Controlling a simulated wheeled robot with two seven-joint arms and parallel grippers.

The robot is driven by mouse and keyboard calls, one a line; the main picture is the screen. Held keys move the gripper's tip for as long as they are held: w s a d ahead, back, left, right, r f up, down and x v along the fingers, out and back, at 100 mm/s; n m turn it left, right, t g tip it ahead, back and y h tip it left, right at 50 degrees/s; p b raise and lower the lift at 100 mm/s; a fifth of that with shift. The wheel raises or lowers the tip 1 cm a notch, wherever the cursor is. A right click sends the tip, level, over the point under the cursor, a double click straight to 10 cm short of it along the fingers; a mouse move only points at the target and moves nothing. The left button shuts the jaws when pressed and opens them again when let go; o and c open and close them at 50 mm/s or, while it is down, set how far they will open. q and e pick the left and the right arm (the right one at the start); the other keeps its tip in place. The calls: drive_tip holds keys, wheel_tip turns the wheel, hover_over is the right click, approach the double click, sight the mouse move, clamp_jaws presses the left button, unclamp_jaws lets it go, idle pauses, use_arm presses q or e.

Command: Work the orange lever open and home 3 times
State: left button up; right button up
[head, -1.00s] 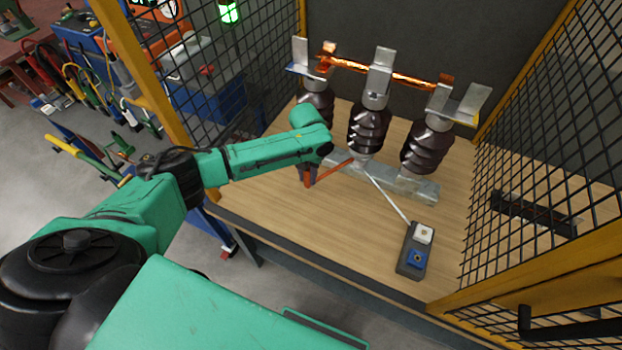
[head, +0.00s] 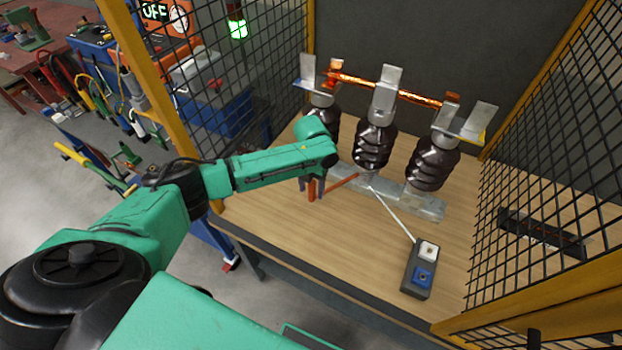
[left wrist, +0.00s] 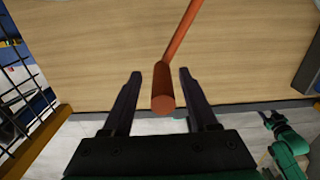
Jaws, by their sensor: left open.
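The orange lever (head: 343,182) is a thin orange-red rod with a thicker grip at its end, low in front of the isolator frame (head: 425,206). In the left wrist view the lever's grip (left wrist: 163,88) lies between the two dark fingers of my left gripper (left wrist: 158,92), with a gap on each side. In the head view my left gripper (head: 311,189) is at the lever's near end, partly hidden by its own wrist. It is open around the grip. The isolator carries several dark ribbed insulators (head: 372,144) with metal contacts and a copper bar (head: 400,91) across their tops. My right gripper is not in view.
A grey box with a white and a blue button (head: 418,269) sits on the wooden table (head: 320,236), right of the lever. Black mesh panels in yellow frames (head: 166,99) stand left and right. The table's front middle is clear.

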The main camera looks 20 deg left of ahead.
use_arm(q)
wheel_tip(320, 180, up, 14)
drive_tip(key=shift+a+b, duration=0.1)
drive_tip(key=shift+b, duration=0.8)
drive_tip(key=shift+f, duration=0.1)
